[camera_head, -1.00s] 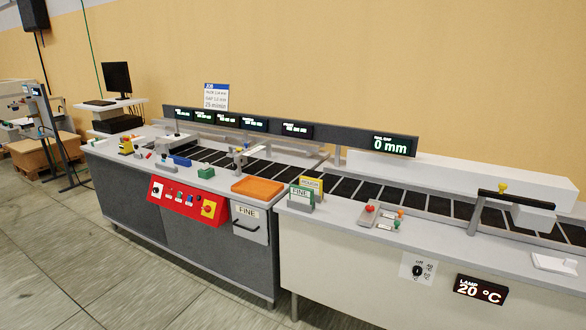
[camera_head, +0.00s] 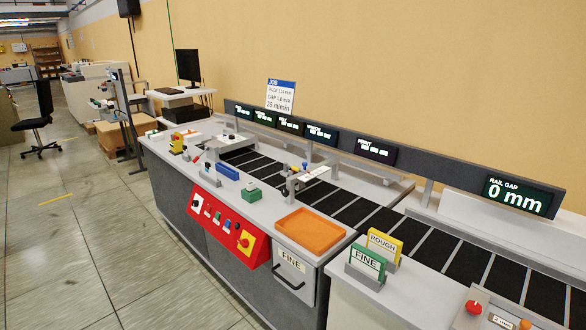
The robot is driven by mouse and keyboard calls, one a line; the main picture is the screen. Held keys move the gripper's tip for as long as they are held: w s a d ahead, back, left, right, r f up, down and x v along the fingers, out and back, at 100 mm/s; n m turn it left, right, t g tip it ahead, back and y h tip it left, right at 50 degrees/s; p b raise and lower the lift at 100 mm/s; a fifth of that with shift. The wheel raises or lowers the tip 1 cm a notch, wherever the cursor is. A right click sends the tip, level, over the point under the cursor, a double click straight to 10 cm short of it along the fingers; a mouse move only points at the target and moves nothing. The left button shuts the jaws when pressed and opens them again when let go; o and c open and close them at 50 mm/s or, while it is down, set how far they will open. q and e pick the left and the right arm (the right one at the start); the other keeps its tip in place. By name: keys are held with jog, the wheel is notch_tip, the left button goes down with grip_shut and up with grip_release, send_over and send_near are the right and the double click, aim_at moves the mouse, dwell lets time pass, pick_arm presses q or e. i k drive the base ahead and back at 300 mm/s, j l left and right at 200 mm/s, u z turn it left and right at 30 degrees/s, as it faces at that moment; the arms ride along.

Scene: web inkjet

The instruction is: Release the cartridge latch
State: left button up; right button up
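No part that I can clearly tell as the cartridge latch shows. A small grey bracket assembly (camera_head: 296,180) stands at the front edge of the black slatted conveyor (camera_head: 370,213), with a light arm reaching over it. Another grey unit (camera_head: 216,148) sits at the belt farther left. Either could carry small parts, but the details are too small to tell. Neither of my grippers is in view.
An orange tray (camera_head: 310,232), a green block (camera_head: 251,193) and a blue block (camera_head: 227,172) lie on the worktop. A red control panel (camera_head: 226,220) is on the front. FINE (camera_head: 367,262) and ROUGH (camera_head: 383,244) cards stand at right. The floor (camera_head: 90,240) at left is clear.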

aim_at(287, 166)
jog(key=i+j+z, duration=0.4)
jog(key=i+j, duration=0.2)
jog(key=i+j+z, duration=0.35)
jog(key=i+j, duration=0.25)
jog(key=j, duration=0.15)
